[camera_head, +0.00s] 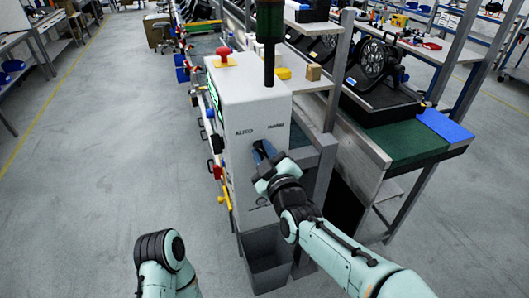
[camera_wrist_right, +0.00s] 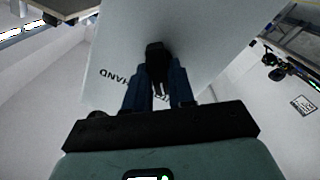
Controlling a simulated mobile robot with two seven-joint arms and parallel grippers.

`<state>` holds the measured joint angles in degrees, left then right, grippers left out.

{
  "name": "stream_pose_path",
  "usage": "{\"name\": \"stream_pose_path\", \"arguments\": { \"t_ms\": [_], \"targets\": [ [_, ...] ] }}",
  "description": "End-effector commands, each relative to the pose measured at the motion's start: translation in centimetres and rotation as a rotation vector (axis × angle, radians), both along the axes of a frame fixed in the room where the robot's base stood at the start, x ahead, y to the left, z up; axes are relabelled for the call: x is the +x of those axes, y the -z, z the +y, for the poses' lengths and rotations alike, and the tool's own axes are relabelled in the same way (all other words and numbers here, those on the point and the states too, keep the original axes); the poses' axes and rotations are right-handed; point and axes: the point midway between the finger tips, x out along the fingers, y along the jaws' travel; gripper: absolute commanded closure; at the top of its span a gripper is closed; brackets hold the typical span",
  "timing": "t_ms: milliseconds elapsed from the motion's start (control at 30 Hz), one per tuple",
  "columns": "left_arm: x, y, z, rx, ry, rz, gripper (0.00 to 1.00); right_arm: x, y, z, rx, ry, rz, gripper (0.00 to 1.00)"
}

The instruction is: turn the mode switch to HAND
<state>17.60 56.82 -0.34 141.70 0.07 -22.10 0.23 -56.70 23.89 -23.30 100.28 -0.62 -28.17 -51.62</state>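The white control cabinet (camera_head: 240,95) stands in the middle of the head view, with an AUTO label at left and a second label at right on its front. My right gripper (camera_head: 262,152) is at the front below these labels and hides the switch there. In the right wrist view the black mode switch (camera_wrist_right: 157,58) sits between the two blue fingers of my right gripper (camera_wrist_right: 160,82), which appear to touch both its sides. The HAND label (camera_wrist_right: 116,80) shows upside down beside it. Which way the switch points is unclear. My left gripper is out of view.
A red button on a yellow base (camera_head: 223,57) and a dark pole (camera_head: 269,50) are on the cabinet top. A grey bin (camera_head: 267,262) stands below its front. A workbench with lamps (camera_head: 375,65) is at right. The floor at left is open.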

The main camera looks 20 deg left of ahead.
Motion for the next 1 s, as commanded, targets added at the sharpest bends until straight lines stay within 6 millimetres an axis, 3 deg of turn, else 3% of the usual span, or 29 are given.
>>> {"name": "stream_pose_path", "arguments": {
  "t_ms": [67, 467, 1000],
  "targets": [
    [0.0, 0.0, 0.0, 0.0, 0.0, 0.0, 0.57, 0.0, 0.0, 0.0, 0.0, 0.0, 0.0, 1.0],
    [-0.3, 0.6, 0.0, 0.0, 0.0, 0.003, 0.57, 0.0, 0.1, -0.1, 0.04, 0.001, 0.025, 1.0],
    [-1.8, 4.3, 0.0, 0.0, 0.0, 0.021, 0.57, 0.1, 0.2, -0.3, 0.393, 0.002, 0.263, 1.0]
  ]
}}
